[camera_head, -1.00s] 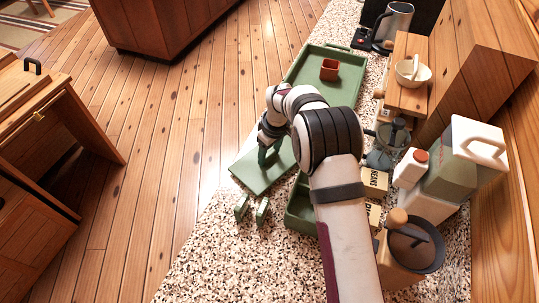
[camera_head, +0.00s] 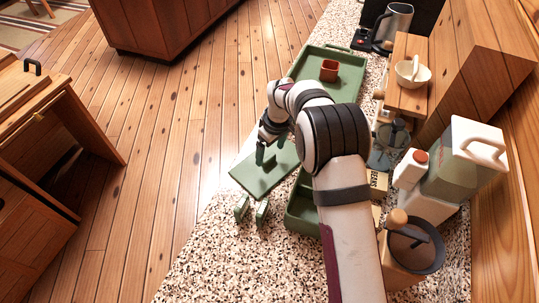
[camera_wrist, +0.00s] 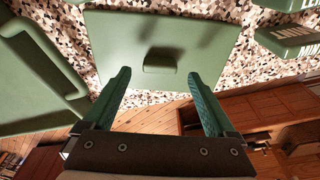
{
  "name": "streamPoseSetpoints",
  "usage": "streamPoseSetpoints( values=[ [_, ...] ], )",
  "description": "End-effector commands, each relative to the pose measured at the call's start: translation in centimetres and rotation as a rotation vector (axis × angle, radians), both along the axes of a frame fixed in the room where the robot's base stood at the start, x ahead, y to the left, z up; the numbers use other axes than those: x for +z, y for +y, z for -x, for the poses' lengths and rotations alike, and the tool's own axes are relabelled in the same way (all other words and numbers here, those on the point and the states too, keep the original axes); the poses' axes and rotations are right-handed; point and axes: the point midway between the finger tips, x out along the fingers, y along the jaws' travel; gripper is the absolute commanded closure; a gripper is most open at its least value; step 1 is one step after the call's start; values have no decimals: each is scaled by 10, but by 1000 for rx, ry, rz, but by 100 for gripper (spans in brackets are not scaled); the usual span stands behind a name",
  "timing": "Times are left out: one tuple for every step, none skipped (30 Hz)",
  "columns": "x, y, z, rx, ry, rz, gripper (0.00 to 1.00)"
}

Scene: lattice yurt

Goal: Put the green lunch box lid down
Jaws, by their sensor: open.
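The green lunch box lid (camera_head: 254,179) lies flat on the speckled counter near its floor-side edge, its small raised handle upward. In the wrist view the lid (camera_wrist: 115,45) is ahead of my gripper, with its handle (camera_wrist: 160,66) centred between the fingers. My gripper (camera_wrist: 158,76) is open and empty, with a finger on each side of the handle and clear of it. In the head view my gripper (camera_head: 271,154) is just above the lid. The open green lunch box (camera_head: 301,214) stands beside the lid, partly hidden by my arm.
Jugs and a bean box (camera_head: 378,180) crowd the right side. The counter's lower left is clear.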

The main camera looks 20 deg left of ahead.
Motion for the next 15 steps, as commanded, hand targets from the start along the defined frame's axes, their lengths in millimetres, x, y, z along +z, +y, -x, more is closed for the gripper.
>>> streamPoseSetpoints(
  values=[
    [15, -1, 0, 0, -3, -3, 9],
    [24, -3, 0, 0, -3, -3, 9],
    [36, -4, 1, -1, -3, -3, 9],
    [44, -6, 2, -1, -2, -2, 9],
    [51, -7, 2, 0, -3, -2, 9],
    [61, -8, 3, 0, -2, -2, 9],
    [67, -9, 3, 0, -1, -2, 9],
    [72, -10, 4, 0, -2, -1, 9],
    [78, -11, 4, -1, 0, -1, 9],
    [81, -11, 4, -1, 0, -1, 9],
    [84, -12, 5, -1, 1, -1, 9],
    [86, -12, 5, -1, 2, -1, 9],
    [87, -12, 5, -1, 2, -1, 9],
    [88, -12, 5, -1, 2, -1, 9],
    [89, -12, 5, -1, 2, -1, 9]
  ],
)
